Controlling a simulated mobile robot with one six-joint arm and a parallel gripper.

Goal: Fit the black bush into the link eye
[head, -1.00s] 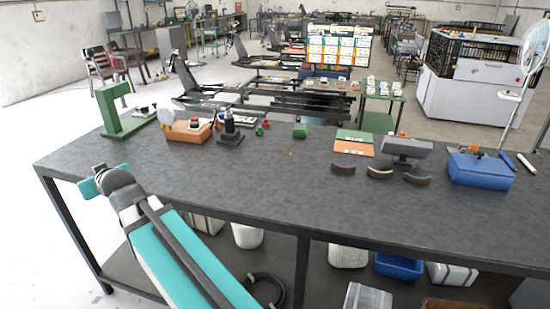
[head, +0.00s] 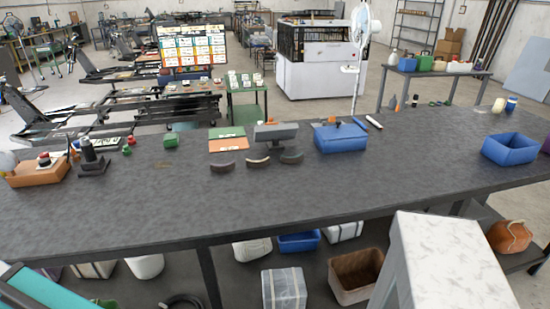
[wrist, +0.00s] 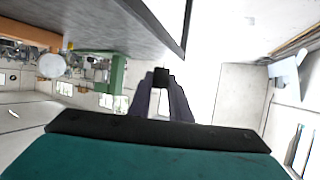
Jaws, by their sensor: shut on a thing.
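My gripper (wrist: 161,92) is shut on a small dark block-like piece, which looks like the black bush (wrist: 162,77), at its fingertips in the wrist view. The gripper and bush are out of the head view; only a teal part of my arm shows at its lower left corner. I cannot make out the link eye for certain in either view. A dark upright fixture on a black base (head: 91,157) stands at the left of the bench in the head view.
The dark bench top (head: 230,200) has a clear front half. A green press (wrist: 112,75) shows in the wrist view, and a white box (head: 440,262) before the bench.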

